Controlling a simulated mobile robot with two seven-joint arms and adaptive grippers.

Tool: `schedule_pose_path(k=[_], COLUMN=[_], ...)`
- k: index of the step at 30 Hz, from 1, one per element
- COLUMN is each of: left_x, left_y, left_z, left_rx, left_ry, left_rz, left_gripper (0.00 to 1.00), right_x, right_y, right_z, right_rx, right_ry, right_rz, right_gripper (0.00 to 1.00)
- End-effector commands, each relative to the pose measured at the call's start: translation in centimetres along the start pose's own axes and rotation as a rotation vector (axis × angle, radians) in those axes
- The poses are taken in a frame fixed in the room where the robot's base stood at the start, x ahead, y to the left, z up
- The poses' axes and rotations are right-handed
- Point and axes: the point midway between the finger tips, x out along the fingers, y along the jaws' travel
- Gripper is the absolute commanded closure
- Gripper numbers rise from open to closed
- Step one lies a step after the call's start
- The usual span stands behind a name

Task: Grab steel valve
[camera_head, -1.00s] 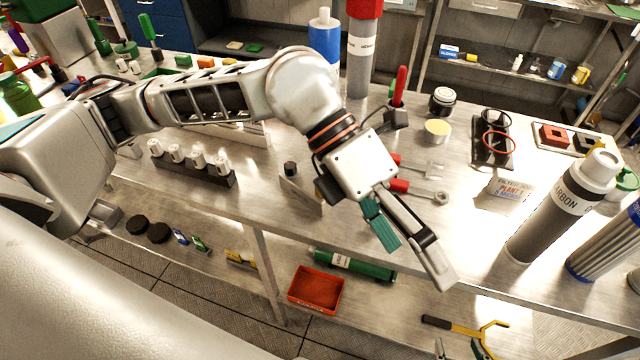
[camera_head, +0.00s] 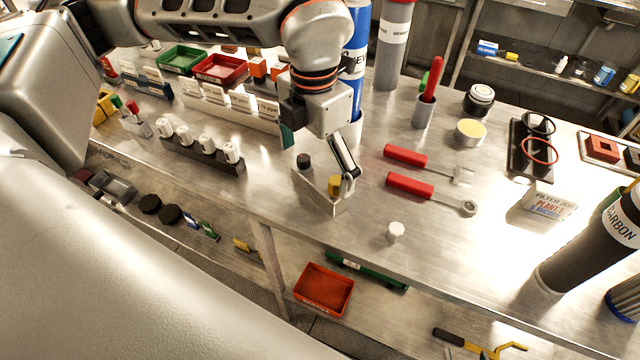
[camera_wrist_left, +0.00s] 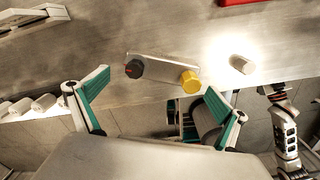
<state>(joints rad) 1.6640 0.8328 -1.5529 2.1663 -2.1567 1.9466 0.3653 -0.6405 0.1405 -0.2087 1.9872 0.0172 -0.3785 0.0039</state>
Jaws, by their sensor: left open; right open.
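A small steel block (camera_head: 318,190) with a black knob (camera_head: 304,161) and a yellow knob (camera_head: 334,185) stands near the table's front edge. It also shows in the left wrist view (camera_wrist_left: 160,63). A short pale cylinder (camera_head: 396,231) stands apart to its right, also in the left wrist view (camera_wrist_left: 241,64). I cannot tell for certain which is the steel valve. My left gripper (camera_head: 318,162) is open and empty above the block; one finger overlaps the yellow knob in the head view. In the left wrist view its fingers (camera_wrist_left: 157,84) spread on either side.
A dark rack with several white-topped pieces (camera_head: 202,146) stands left of the block. Two red-handled tools (camera_head: 411,185) lie to the right. A blue cylinder (camera_head: 356,60) stands behind. A red tray (camera_head: 323,290) sits on the lower shelf. The tabletop around the pale cylinder is clear.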

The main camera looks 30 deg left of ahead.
Motion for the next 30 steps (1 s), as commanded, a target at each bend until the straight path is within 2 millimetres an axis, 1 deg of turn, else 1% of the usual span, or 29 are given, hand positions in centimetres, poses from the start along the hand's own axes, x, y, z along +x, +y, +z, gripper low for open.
schedule_pose_path(k=[6,9,12,17,20,21,24,30], left_x=[3.0,4.3,4.7,4.7,4.7,4.7,4.7,4.6], left_y=[-0.3,-0.3,-0.3,-0.3,-0.3,-0.3,-0.3,-0.3], left_z=[0.6,0.5,0.6,0.6,0.6,0.6,0.6,0.6], left_rx=[-0.001,0.001,0.001,0.001,0.001,0.001,0.001,0.001], left_ry=[0.005,0.005,0.002,0.001,0.001,0.002,0.002,0.0], left_rz=[-0.001,-0.002,-0.001,-0.001,-0.001,-0.001,-0.001,-0.001], left_gripper=[0.0,0.0,0.0,0.0,0.23,0.34,0.58,0.58], right_x=[0.0,0.1,0.1,0.0,0.0,0.0,0.0,0.1], right_y=[0.0,0.0,0.1,0.1,0.1,0.1,0.2,0.2], right_z=[0.2,0.3,0.3,0.2,0.2,0.2,0.2,0.2], right_rx=[-0.001,-0.001,-0.002,-0.002,-0.002,-0.002,-0.002,-0.002], right_ry=[-0.002,-0.003,-0.004,-0.003,-0.002,-0.002,-0.002,-0.002], right_rz=[0.0,0.001,0.002,0.002,0.003,0.003,0.003,0.003], right_gripper=[0.52,0.52,0.52,0.52,0.52,0.52,0.52,0.52])
